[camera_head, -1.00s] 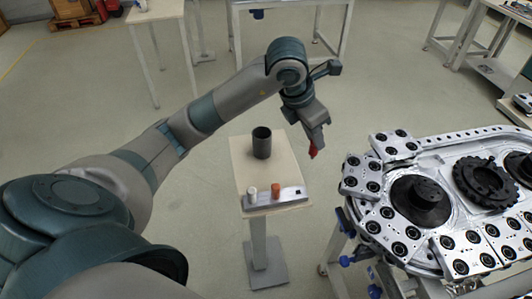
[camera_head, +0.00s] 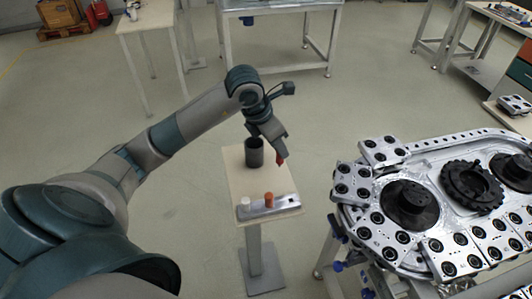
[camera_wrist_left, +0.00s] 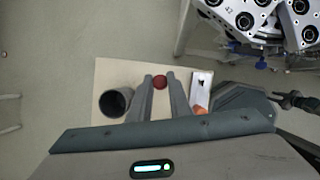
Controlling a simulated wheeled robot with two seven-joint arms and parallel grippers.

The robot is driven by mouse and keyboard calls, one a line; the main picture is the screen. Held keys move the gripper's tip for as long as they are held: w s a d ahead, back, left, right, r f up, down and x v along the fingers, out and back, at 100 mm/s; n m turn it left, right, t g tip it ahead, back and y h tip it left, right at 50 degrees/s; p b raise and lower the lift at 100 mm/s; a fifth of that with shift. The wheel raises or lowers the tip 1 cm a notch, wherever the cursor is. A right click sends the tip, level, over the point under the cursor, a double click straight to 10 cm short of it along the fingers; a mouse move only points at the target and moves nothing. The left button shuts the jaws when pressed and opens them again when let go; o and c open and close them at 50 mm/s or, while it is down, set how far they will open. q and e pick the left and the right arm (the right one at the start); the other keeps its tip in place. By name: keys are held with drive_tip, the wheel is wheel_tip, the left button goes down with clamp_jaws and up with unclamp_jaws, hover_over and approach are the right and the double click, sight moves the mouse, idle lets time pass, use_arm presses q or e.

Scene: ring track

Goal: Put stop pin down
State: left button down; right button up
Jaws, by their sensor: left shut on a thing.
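My left gripper (camera_head: 279,153) is shut on a red stop pin (camera_head: 280,160). It holds the pin above the right side of a small pale table (camera_head: 233,172). In the left wrist view the round red end of the pin (camera_wrist_left: 160,82) shows between the two grey fingers, over the tabletop (camera_wrist_left: 130,72). A metal holder block (camera_head: 283,203) lies along the table's front edge, with a white pin (camera_head: 245,203) and an orange pin (camera_head: 269,199) upright on it. The gripper is behind and above the block. My right gripper is out of view.
A dark open cylinder (camera_head: 254,152) stands on the table, left of the gripper; it also shows in the left wrist view (camera_wrist_left: 115,102). The ring track (camera_head: 440,195) with its metal carriers is to the right, across a gap of clear floor.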

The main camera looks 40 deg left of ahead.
use_arm(q)
drive_tip(key=a, duration=0.1)
drive_tip(key=a+f, duration=0.1)
drive_tip(key=a, duration=0.1)
drive_tip(key=a+f+p, duration=0.1)
drive_tip(key=shift+a+f, duration=0.15)
drive_tip(key=shift+f, duration=0.1)
drive_tip(key=shift+f, duration=0.1)
wheel_tip(320, 180, down, 3)
drive_tip(key=shift+s+r+p, duration=0.1)
drive_tip(key=shift+r+p, duration=0.1)
drive_tip(key=shift+p, duration=0.7)
drive_tip(key=shift+f, duration=0.55)
